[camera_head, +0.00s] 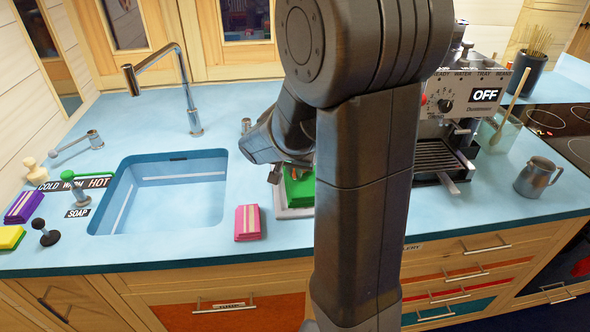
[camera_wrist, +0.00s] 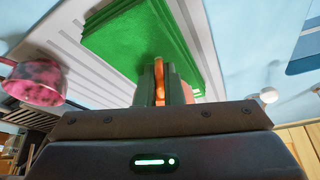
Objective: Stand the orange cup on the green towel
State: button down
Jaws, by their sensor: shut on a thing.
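The green towel (camera_head: 303,191) lies folded on a white ribbed tray (camera_head: 286,212) right of the sink, partly hidden behind my arm. In the wrist view the green towel (camera_wrist: 125,35) fills the upper middle. My gripper (camera_head: 284,174) is low over the towel's left side. It is shut on the orange cup (camera_wrist: 159,78), of which only narrow orange parts show between and beside the fingers. The rest of the cup is hidden, and I cannot tell whether it touches the towel.
A pink folded towel (camera_head: 247,222) lies left of the tray, beside the sink (camera_head: 170,195). A pink mottled cup (camera_wrist: 35,82) shows at the left of the wrist view. The coffee machine (camera_head: 455,120) and a metal jug (camera_head: 536,177) stand right of my arm.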

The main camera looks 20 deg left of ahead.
jog(key=shift+f, duration=0.15)
jog(key=c, duration=1.6)
grip_release()
jog(key=shift+o, duration=0.2)
jog(key=shift+r, duration=0.2)
jog(key=shift+r, duration=0.2)
jog(key=v, duration=1.1)
jog(key=shift+s+r, duration=0.15)
jog(key=shift+r, duration=0.15)
jog(key=shift+f, duration=0.1)
